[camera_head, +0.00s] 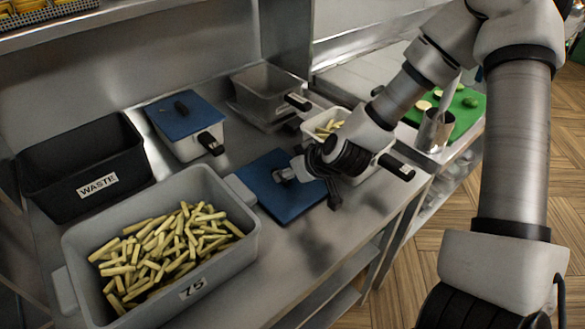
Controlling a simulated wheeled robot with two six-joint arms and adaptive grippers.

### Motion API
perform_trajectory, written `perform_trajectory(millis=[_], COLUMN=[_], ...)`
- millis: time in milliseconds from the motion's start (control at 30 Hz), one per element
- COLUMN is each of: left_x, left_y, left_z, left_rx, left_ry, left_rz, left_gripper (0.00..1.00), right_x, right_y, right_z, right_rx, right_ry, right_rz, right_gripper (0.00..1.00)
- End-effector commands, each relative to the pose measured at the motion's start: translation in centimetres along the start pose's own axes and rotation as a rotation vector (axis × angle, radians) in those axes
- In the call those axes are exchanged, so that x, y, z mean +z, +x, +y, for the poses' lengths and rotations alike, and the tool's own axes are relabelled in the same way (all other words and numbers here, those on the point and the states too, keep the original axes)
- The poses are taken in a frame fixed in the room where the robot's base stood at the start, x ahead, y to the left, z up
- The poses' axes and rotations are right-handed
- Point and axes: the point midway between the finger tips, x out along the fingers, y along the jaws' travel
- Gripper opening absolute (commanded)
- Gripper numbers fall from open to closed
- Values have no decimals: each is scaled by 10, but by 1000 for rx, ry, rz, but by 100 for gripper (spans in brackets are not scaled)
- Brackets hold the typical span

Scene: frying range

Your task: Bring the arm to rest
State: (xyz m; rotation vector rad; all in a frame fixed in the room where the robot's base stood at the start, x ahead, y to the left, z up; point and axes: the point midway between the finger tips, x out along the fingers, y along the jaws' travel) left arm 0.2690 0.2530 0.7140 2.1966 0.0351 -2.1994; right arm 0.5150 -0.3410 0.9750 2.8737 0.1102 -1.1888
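My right arm comes in from the right, and its gripper (308,180) is low over a blue lid (262,187) that lies flat on the steel counter. The fingers are at the lid's right part, close to its handle. The gripper body hides part of the lid, and I cannot tell whether the fingers touch the handle or are closed on it. My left gripper is not in view.
A grey bin of cut fries (87,238) and a black WASTE bin (72,150) stand left. A blue-lidded pan (185,120), an empty grey pan (262,88) and an open pan of fries (328,115) stand behind. A green board (468,115) and a metal cup (434,132) are right.

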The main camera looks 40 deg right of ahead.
Motion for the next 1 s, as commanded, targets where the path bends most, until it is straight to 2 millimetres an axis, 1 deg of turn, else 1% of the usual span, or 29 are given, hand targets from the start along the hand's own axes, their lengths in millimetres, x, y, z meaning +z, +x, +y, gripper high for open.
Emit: perform_trajectory(millis=[33, 100, 167, 233, 400, 467, 533, 733, 800, 1000], left_x=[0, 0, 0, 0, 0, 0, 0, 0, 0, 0], left_y=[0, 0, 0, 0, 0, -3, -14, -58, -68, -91], left_z=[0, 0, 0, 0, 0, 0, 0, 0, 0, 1], left_rx=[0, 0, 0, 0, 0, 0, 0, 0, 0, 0], left_ry=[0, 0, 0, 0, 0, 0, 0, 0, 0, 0], left_rz=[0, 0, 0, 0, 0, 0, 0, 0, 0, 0], left_gripper=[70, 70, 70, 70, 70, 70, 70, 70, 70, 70], right_x=[-1, -1, 0, 0, 0, -2, -10, -41, -48, -64], right_y=[-10, -19, -25, -28, -28, -30, -38, -68, -76, -92], right_z=[0, 0, 0, 0, 0, 0, 0, 0, 0, 0], right_rx=[-3, -1, -1, -1, 0, 0, 0, 0, -1, -1], right_ry=[5, 5, 3, 0, -2, -2, -2, -1, -1, -1], right_rz=[4, 4, 2, 1, -1, -1, -1, -1, -1, -1], right_gripper=[49, 49, 49, 49, 49, 49, 49, 49, 49, 49])
